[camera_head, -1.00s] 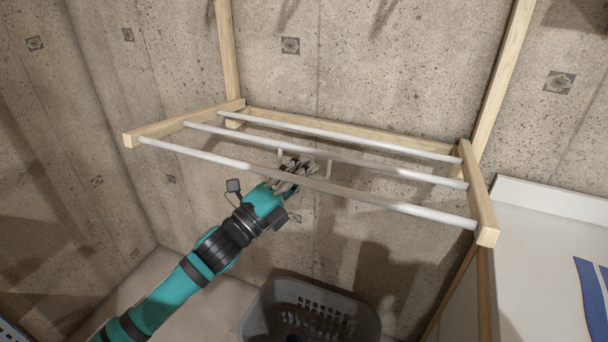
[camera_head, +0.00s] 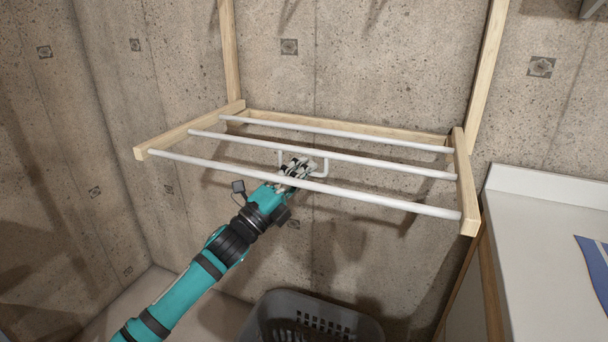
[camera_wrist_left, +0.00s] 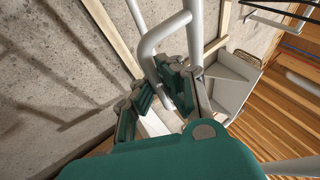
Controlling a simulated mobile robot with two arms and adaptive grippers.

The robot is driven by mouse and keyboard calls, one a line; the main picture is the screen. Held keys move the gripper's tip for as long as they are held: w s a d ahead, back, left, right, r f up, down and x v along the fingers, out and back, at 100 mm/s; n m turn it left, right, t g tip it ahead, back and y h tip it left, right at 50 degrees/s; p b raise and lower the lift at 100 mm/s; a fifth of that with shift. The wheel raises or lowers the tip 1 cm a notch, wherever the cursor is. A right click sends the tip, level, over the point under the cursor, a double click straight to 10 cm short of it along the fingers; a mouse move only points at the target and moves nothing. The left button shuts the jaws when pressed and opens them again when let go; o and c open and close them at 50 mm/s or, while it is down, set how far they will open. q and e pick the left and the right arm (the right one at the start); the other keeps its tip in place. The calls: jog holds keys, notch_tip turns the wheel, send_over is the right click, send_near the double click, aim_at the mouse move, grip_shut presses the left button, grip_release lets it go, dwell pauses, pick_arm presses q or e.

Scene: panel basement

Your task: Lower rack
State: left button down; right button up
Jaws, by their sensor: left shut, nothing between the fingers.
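The rack (camera_head: 176,135) is a light wooden frame with three white rods, standing out from the concrete wall between two wooden uprights. A white U-shaped handle (camera_head: 323,165) hangs at its middle, under the rods. It also shows large in the left wrist view (camera_wrist_left: 150,45). My left gripper (camera_head: 297,168) is at the handle, beneath the rack and partly behind the front rod. It is shut with nothing between its fingers. In the left wrist view the fingers (camera_wrist_left: 168,92) overlap the handle's bend; whether they touch it is unclear. My right gripper is out of view.
A grey laundry basket (camera_head: 310,318) stands below the rack. A white counter (camera_head: 540,235) with a blue-and-white item (camera_head: 597,265) is close on the right. Concrete walls close off the back and left.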

pick_arm(q)
jog(key=shift+s, duration=0.1)
jog(key=c, duration=1.7)
grip_release()
jog(key=shift+s+a+r, duration=0.15)
jog(key=shift+s, duration=0.05)
jog(key=o, duration=0.3)
jog(key=v, duration=1.2)
jog(key=shift+w, duration=0.1)
